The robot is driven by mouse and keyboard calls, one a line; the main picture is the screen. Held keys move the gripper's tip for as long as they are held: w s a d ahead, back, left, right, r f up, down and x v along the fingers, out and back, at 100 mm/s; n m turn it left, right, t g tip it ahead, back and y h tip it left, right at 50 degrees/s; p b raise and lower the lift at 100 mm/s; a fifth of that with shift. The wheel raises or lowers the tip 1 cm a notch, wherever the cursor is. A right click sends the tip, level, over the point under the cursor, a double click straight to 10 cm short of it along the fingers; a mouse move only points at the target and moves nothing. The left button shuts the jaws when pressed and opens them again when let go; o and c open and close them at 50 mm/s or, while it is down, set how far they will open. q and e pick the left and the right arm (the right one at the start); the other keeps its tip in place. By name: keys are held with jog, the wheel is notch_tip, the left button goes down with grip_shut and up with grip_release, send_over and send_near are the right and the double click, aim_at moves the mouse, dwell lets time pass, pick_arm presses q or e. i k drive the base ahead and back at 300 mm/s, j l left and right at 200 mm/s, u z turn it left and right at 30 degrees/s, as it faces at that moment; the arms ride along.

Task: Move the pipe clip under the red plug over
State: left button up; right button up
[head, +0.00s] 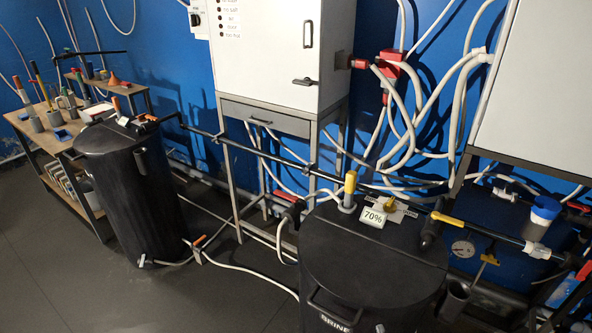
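A red plug (358,63) sits on the right side of the white cabinet, with a pale cable running from it. A second red fitting (389,78) is on the blue wall to its right. A black pipe (268,154) runs slanting down to the right below the cabinet. A small dark clip-like piece (311,167) sits on this pipe, below and left of the red plug. Another dark piece (220,135) is farther left on the pipe. I cannot tell for sure which is the pipe clip. Neither of my grippers shows in the head view.
A black drum (135,190) stands left and a black brine tank (370,265) front centre, with a 70% sign (373,217) on top. A pressure gauge (463,249) and blue-topped cup (541,218) are at right. A loose hose crosses the otherwise open grey floor (60,275).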

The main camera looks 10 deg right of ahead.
aim_at(305, 173)
jog(key=i+j+z, duration=0.1)
jog(key=i+j, duration=0.25)
jog(key=i+j+z, duration=0.1)
jog(key=i+j, duration=0.3)
jog(key=i+j+z, duration=0.1)
jog(key=i+j, duration=0.2)
jog(key=j, duration=0.2)
jog(key=i+j+z, duration=0.1)
jog(key=i+j, duration=0.25)
jog(key=i+j+z, duration=0.15)
jog(key=i+j, duration=0.15)
jog(key=j, duration=0.3)
jog(key=i+j, duration=0.15)
jog(key=i, duration=0.25)
jog(key=l, duration=0.3)
jog(key=i+l, duration=0.1)
jog(key=l, duration=0.15)
